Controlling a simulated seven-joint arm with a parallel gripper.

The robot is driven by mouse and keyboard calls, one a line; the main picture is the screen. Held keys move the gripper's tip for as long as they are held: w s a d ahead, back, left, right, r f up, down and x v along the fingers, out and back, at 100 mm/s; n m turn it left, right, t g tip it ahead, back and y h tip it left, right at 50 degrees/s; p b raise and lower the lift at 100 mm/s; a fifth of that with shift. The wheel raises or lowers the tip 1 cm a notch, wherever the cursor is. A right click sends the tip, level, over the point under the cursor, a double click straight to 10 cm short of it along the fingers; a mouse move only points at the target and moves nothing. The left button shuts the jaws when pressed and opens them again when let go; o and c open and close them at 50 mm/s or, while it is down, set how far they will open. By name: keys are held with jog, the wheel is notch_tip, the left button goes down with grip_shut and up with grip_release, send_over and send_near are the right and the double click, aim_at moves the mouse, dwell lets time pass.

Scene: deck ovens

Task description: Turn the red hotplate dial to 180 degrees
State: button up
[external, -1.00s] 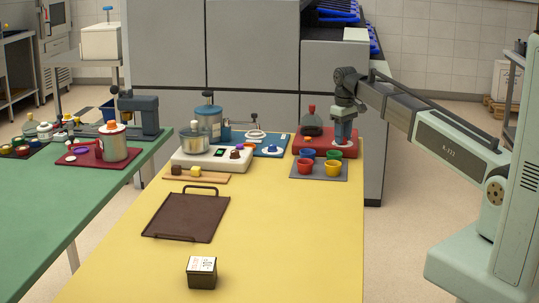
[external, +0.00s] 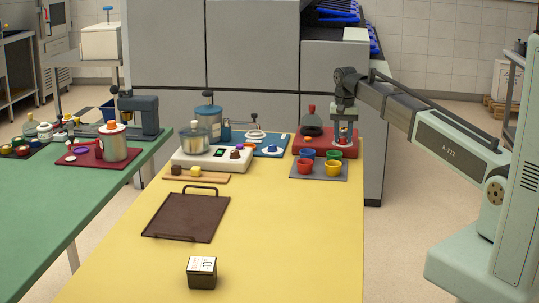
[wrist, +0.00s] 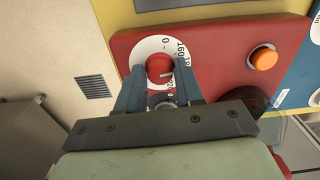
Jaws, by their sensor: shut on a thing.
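The red hotplate (external: 301,149) stands at the far right corner of the yellow table, and its red top also shows in the wrist view (wrist: 218,48). Its red dial (wrist: 157,64) sits on a white ring with numbers. A short pale mark on the dial points to the right in the wrist view; the numbers on that side are partly hidden by a finger. My gripper (wrist: 160,72) points down, with one blue-grey finger on each side of the dial, shut on it. In the external view my gripper (external: 345,131) is over the hotplate's right part.
An orange button (wrist: 262,58) and a dark round plate (wrist: 250,97) are beside the dial. A flask (external: 311,125) stands on the hotplate. Several coloured cups stand on a grey mat (external: 317,177) in front. A blue device (external: 268,149) is to the left.

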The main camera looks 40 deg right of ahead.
aim_at(343, 138)
jog(key=shift+m, duration=0.6)
jog(key=o, duration=1)
notch_tip(343, 138, up, 14)
jog(key=shift+f, duration=0.1)
dwell(0.4)
